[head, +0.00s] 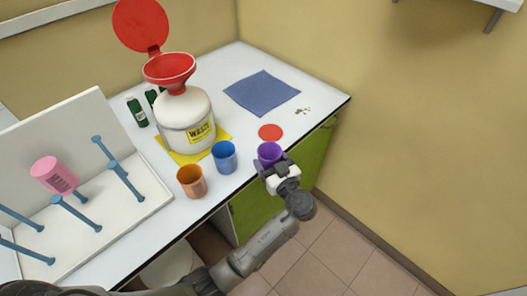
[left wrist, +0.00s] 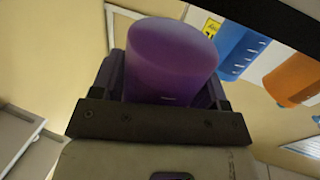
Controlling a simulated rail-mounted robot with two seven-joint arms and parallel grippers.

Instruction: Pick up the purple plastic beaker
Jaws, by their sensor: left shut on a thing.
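The purple plastic beaker (head: 269,153) is near the front edge of the white counter in the head view, to the right of the blue beaker. My left gripper (head: 272,165) is shut on it, with the fingers on either side of its body. In the left wrist view the purple beaker (left wrist: 172,60) fills the space between the fingers (left wrist: 165,85). I cannot tell whether its base touches the counter. My right gripper is in neither view.
A blue beaker (head: 224,157) and an orange beaker (head: 191,181) stand to the left. Behind are a white waste container (head: 186,115) with a red funnel, a red disc (head: 270,132) and a blue cloth (head: 261,92). A drying rack (head: 150,197) holds a pink beaker (head: 54,175).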

